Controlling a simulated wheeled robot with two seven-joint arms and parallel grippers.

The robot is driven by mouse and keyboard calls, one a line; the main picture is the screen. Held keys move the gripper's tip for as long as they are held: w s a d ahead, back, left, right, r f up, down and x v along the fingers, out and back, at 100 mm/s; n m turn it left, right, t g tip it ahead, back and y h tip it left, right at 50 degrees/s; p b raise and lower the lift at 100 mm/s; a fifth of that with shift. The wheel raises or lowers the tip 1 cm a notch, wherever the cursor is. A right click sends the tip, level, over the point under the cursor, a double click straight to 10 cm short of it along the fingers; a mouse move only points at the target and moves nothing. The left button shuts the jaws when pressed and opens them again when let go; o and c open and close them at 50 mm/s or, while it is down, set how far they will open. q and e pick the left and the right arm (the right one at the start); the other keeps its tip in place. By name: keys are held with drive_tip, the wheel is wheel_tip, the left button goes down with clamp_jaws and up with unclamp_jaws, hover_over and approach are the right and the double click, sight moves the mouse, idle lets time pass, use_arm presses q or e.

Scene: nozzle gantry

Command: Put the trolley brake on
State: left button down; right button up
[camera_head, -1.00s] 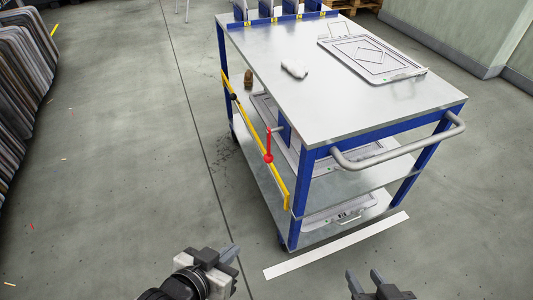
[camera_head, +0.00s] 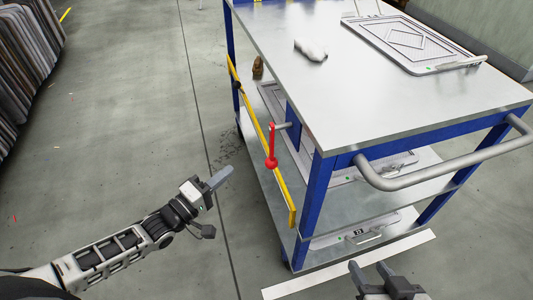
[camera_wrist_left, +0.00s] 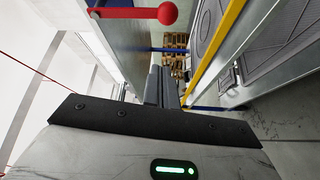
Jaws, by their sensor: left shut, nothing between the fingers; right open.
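The trolley (camera_head: 330,95) has blue posts and grey metal shelves. On its left side is a red lever with a red ball end (camera_head: 271,150), beside a sloping yellow bar (camera_head: 283,190). The lever hangs down from a grey pivot, the ball at its lower end. My left gripper (camera_head: 222,178) is shut and empty, left of the lever and apart from it. In the left wrist view the red lever (camera_wrist_left: 130,13) shows at the top, beyond the fingers (camera_wrist_left: 160,85). My right gripper (camera_head: 370,277) is open and empty, low in front of the trolley.
A grey push handle (camera_head: 440,170) juts from the trolley's near end. A white floor strip (camera_head: 345,265) lies before it.

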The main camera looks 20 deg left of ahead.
use_arm(q)
drive_tip(key=shift+w+a, duration=0.4)
drive_tip(key=shift+w, duration=0.1)
use_arm(e)
drive_tip(key=shift+w+f, duration=0.2)
drive_tip(key=shift+w, duration=0.1)
use_arm(q)
drive_tip(key=f+b+x, duration=0.1)
drive_tip(key=b+x, duration=0.1)
drive_tip(key=x, duration=0.8)
drive_tip(key=s+d, duration=0.1)
drive_tip(key=s+d+p, duration=0.1)
drive_tip(key=shift+s+d+r, duration=0.25)
drive_tip(key=shift+s+d, duration=0.15)
use_arm(e)
drive_tip(key=shift+w+a+f, duration=0.2)
drive_tip(key=shift+a+f, duration=0.1)
drive_tip(key=shift+f, duration=0.4)
use_arm(q)
drive_tip(key=shift+n, duration=0.3)
use_arm(e)
drive_tip(key=shift+d+r, duration=0.1)
